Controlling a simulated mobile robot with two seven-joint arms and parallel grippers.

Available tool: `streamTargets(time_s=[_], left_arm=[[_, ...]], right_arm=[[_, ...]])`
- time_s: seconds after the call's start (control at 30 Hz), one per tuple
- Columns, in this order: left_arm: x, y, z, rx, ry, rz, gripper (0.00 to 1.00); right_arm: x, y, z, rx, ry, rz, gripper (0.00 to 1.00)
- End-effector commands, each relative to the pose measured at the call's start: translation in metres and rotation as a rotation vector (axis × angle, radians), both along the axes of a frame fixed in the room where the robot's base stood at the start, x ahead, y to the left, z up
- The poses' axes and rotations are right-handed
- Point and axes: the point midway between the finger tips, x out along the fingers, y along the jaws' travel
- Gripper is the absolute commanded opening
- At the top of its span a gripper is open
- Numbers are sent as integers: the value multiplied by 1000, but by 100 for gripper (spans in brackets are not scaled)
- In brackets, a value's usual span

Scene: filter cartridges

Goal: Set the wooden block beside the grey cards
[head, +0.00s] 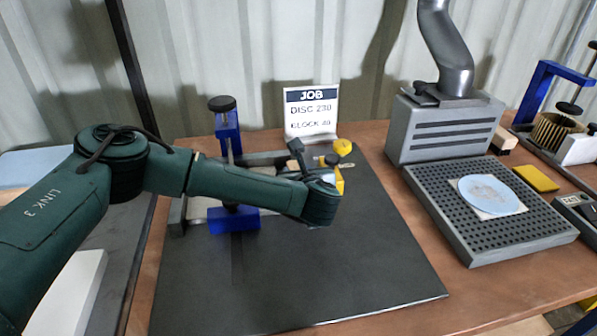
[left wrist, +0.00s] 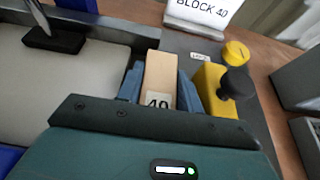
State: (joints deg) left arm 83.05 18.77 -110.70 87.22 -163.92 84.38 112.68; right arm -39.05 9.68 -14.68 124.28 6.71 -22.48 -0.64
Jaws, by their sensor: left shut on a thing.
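My left gripper (left wrist: 160,82) is shut on the wooden block (left wrist: 161,70), with a blue finger on each side of it. The block is pale wood with a "40" label on its near end. It sits close beside the yellow stop (left wrist: 218,92) with a black knob. In the head view my left wrist (head: 320,200) is over the dark board's far part and largely hides the fingers and the block. I cannot identify the grey cards for sure in either view. My right gripper is not in view.
A sign (head: 311,112) reading "JOB, DISC 230, BLOCK 40" stands behind the dark board (head: 350,265). A blue clamp (head: 228,135) stands left of the wrist. A perforated grey table (head: 455,225) with a pale blue disc (head: 492,194) is at right. The board's front is clear.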

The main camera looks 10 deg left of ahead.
Motion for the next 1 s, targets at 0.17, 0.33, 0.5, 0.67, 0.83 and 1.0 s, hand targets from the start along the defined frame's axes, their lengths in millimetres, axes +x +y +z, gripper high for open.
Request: streamTargets(time_s=[0.17, 0.33, 0.5, 0.67, 0.83, 1.0], left_arm=[[0, 0, -6, -2, -1, 1, 8], [0, 0, -3, -1, 0, 0, 47], [0, 0, -3, 0, 0, 1, 58], [0, 0, -3, 0, 0, 1, 58], [0, 0, 3, 1, 1, 1, 58], [-24, -11, 10, -2, 1, -3, 58]], right_arm=[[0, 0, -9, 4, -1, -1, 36], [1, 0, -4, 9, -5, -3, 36], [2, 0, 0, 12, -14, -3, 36], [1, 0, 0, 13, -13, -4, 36], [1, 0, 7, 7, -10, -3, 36], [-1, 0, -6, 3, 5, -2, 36]])
